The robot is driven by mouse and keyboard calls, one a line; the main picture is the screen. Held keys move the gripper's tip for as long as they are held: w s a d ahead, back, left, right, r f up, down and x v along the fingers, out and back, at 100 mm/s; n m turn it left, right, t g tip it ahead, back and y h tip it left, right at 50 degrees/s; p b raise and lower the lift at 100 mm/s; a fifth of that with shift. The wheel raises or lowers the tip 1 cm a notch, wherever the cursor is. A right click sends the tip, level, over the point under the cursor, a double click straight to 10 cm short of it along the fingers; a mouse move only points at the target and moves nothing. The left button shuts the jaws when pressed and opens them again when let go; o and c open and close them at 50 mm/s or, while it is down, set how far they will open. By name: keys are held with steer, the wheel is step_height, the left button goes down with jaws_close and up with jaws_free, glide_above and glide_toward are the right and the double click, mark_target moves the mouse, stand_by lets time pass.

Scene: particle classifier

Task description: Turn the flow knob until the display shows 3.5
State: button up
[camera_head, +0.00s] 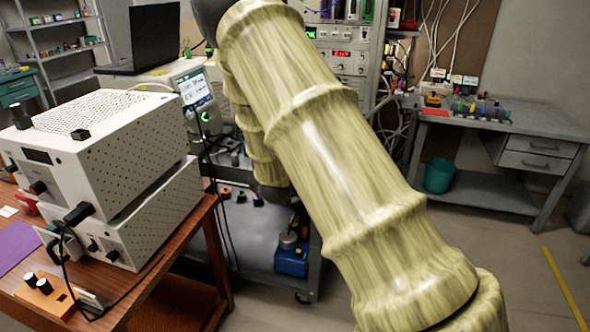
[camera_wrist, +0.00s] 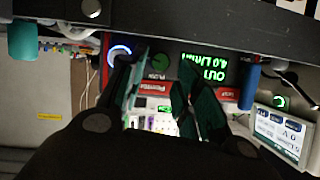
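In the wrist view, which looks upside down, a dark panel holds a lit green display (camera_wrist: 205,70) that reads "OUT 4.0 L/min". Beside it, to the left, is a round dark green knob (camera_wrist: 160,61) with a small label that seems to read "FLOW". My gripper (camera_wrist: 160,84) is open, with its two dark teal fingers apart. The knob shows in the gap between the fingertips, nearer the left one. I cannot tell whether either finger touches it. In the head view my arm hides the gripper, the knob and the flow display.
In the wrist view a blue-ringed button (camera_wrist: 121,51), a blue cylinder (camera_wrist: 250,86) and a tilted white screen (camera_wrist: 280,130) flank the panel. In the head view, white perforated boxes (camera_head: 95,165) stand on a wooden table at left; a teal bin (camera_head: 440,175) sits under the right bench.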

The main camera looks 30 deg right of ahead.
steer(key=shift+x, duration=1.9)
jaws_close()
steer(key=shift+p, duration=0.4)
